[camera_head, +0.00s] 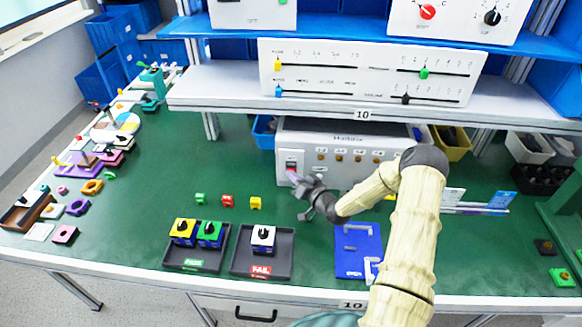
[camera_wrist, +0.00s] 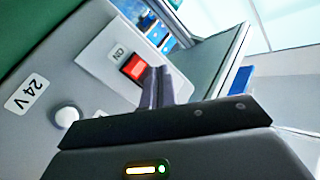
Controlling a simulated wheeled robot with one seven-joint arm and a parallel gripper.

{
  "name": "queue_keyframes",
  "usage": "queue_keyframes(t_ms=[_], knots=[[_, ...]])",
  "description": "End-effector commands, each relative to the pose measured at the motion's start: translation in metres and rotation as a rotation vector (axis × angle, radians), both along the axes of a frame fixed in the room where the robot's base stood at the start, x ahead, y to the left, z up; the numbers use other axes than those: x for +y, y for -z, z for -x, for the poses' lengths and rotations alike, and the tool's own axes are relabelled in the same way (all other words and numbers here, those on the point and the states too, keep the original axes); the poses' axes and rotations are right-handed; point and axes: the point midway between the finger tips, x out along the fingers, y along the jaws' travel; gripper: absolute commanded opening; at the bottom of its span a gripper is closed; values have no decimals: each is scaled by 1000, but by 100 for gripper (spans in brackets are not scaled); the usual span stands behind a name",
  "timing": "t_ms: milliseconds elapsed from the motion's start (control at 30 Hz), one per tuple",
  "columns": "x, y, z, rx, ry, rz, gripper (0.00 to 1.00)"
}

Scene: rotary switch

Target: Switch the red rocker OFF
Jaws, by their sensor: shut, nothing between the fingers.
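The red rocker (camera_wrist: 133,67) sits in a dark frame on a white plate (camera_wrist: 112,52) marked ON, on the front of a grey box. In the wrist view my gripper (camera_wrist: 154,76) is shut and empty, with its fingertips right beside the rocker and overlapping its edge. I cannot tell whether they touch it. In the head view the box (camera_head: 345,143) stands under the shelf, and my gripper (camera_head: 296,180) is at its lower left front. The rocker is too small there to read its position.
A white knob (camera_wrist: 67,117) and a 24 V label lie beside the plate. Two dark trays (camera_head: 284,262) with small switch blocks and a blue plate (camera_head: 350,262) lie in front on the green table. Small coloured blocks (camera_head: 227,201) lie left of my gripper.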

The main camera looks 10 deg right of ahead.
Motion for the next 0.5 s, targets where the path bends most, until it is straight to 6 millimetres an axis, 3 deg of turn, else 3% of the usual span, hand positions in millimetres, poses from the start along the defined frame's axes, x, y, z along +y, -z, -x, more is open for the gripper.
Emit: queue_keyframes(t_ms=[500], knots=[[-3, -1, -8, 1, -1, 0, 0]])
